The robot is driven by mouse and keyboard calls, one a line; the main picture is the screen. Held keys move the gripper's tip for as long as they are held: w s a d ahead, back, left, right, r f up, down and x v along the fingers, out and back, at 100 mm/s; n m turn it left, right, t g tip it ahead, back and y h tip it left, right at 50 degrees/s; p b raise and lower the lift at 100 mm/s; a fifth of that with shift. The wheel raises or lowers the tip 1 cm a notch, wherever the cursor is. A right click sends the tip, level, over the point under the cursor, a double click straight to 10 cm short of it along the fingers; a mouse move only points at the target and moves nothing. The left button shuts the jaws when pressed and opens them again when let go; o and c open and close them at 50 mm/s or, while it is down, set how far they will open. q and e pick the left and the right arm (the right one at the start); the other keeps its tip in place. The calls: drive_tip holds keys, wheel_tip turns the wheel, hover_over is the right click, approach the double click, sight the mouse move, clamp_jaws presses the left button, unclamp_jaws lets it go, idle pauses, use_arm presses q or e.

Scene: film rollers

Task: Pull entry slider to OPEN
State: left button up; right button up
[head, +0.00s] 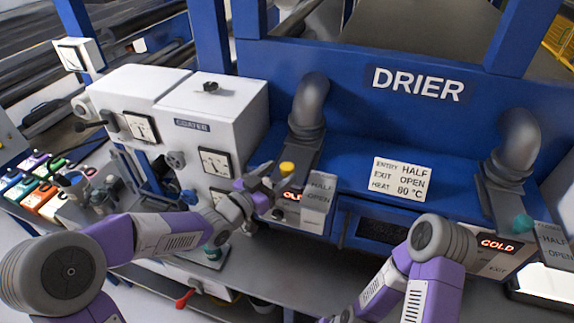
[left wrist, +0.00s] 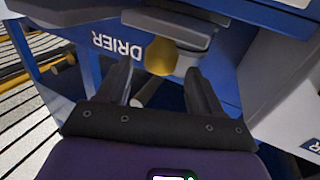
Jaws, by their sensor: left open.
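The entry slider's yellow knob (head: 287,168) stands in front of the left grey pipe on the blue drier. A plate (head: 318,198) beside it reads HALF and OPEN, and the knob is level with or above the HALF line. My left gripper (head: 266,182) is open just left of the knob in the head view. In the left wrist view the knob (left wrist: 161,57) lies between the open fingertips of this gripper (left wrist: 160,75), with gaps on both sides. Whether it is fully between them in depth, I cannot tell. My right gripper is out of view; only its arm shows.
A card (head: 402,179) on the drier reads ENTRY HALF, EXIT OPEN, HEAT 80 °C. The teal exit knob (head: 522,223) stands by the right pipe, above a red COLD display (head: 497,244). A white cabinet with dials (head: 212,110) stands close left of my left gripper.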

sight(282, 172)
use_arm(q)
drive_tip(key=shift+p+x, duration=0.3)
drive_tip(key=shift+x, duration=1.75)
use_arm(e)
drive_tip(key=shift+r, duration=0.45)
